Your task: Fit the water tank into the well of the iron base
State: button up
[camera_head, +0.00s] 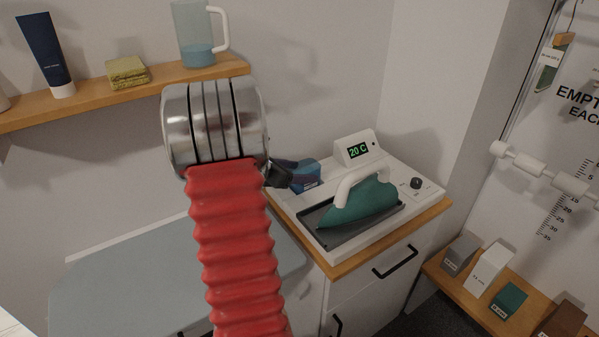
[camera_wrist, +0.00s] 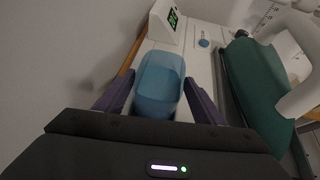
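The water tank (camera_head: 305,176) is a translucent blue block at the back left of the white iron base (camera_head: 422,204). In the wrist view the tank (camera_wrist: 160,84) fills the gap between my two dark fingers. My gripper (camera_head: 284,172) reaches in from the left and is shut on the tank; its fingers (camera_wrist: 160,88) lie along both sides. The tank is over or at the base's left rear corner. The well is hidden under it, so I cannot tell whether the tank is seated. A teal iron (camera_head: 358,204) with a white handle rests on the dark plate.
The display (camera_head: 358,152) reading 20 C stands close right of the tank. The base sits on a wooden-topped cabinet (camera_head: 345,268) by the wall. A shelf (camera_head: 115,90) holds a jug (camera_head: 196,40), a sponge and a tube. Several boxes stand on the lower right shelf (camera_head: 460,290).

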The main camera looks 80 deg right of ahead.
jog(key=o, duration=0.3)
jog(key=v, duration=1.3)
jog(key=shift+w+a+r, duration=0.2)
jog(key=shift+a, duration=0.1)
dwell(0.8)
